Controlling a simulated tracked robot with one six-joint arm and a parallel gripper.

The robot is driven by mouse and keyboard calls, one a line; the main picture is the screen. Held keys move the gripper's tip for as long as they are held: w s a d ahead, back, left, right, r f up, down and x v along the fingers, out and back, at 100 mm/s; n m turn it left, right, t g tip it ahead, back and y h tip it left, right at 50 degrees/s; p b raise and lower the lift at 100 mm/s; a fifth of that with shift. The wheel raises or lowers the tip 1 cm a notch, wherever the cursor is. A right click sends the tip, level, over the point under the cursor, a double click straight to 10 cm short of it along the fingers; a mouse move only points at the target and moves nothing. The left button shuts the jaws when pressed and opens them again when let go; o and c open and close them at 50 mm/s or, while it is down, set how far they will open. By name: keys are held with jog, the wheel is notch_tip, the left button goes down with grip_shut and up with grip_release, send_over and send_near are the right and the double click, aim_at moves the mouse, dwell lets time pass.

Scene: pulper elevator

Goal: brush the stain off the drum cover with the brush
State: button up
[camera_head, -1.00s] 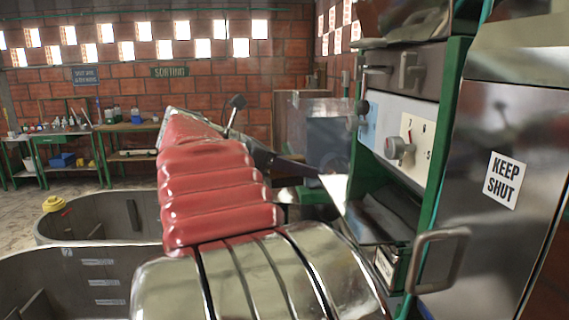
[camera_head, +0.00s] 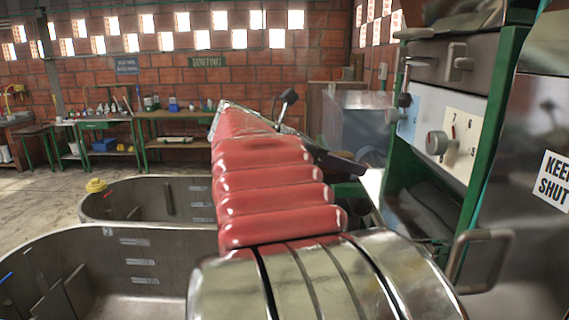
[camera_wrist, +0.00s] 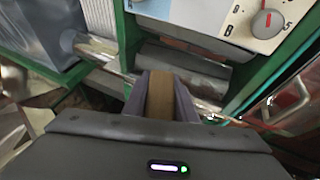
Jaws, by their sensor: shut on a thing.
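In the wrist view, my gripper (camera_wrist: 161,80) is shut on a flat brown piece (camera_wrist: 160,97), which I take for the brush. Its bristles cannot be made out. In the head view, the dark end of my gripper (camera_head: 338,162) shows past my red arm, left of the green-framed machine, and the brush cannot be told there. A dark grey rounded surface (camera_wrist: 187,75) lies just beyond the fingers under the dial panel. It may be the drum cover, but I cannot be sure. I cannot make out a stain.
A dial panel (camera_head: 446,140) sits in the green frame (camera_head: 487,120). A steel door with a handle (camera_head: 480,262) and a KEEP SHUT sign (camera_head: 556,180) is at the right. Steel tanks (camera_head: 110,240) stand at the left. Benches (camera_head: 160,125) line the brick wall, with open floor before them.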

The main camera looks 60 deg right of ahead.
aim_at(416, 207)
jog(key=shift+s+d+f, duration=0.2)
jog(key=shift+s+d, duration=0.6)
jog(key=shift+s, duration=0.55)
jog(key=shift+s+d+f, duration=0.25)
jog(key=shift+s+d, duration=0.55)
jog(key=shift+s, duration=0.6)
jog(key=shift+s+d+f, duration=0.2)
jog(key=shift+s+d, duration=0.6)
jog(key=shift+s, duration=0.55)
jog(key=shift+s+d+f, duration=0.2)
jog(key=shift+s+d, duration=0.2)
jog(key=shift+s, duration=0.25)
jog(key=shift+s+d+f, duration=0.25)
jog(key=shift+s+d, duration=0.1)
jog(key=shift+s, duration=0.25)
jog(key=shift+s+d+f, duration=0.2)
jog(key=shift+s+d, duration=0.2)
jog(key=shift+s, duration=0.25)
jog(key=shift+f, duration=0.6)
jog(key=shift+a, duration=0.15)
jog(key=shift+s+a, duration=0.35)
jog(key=shift+a, duration=0.2)
jog(key=shift+s+a, duration=0.35)
jog(key=shift+a, duration=0.2)
jog(key=shift+s+a, duration=0.4)
jog(key=shift+a, duration=0.25)
jog(key=shift+s+a+f, duration=0.2)
jog(key=shift+s+a, duration=0.1)
jog(key=shift+a, duration=0.25)
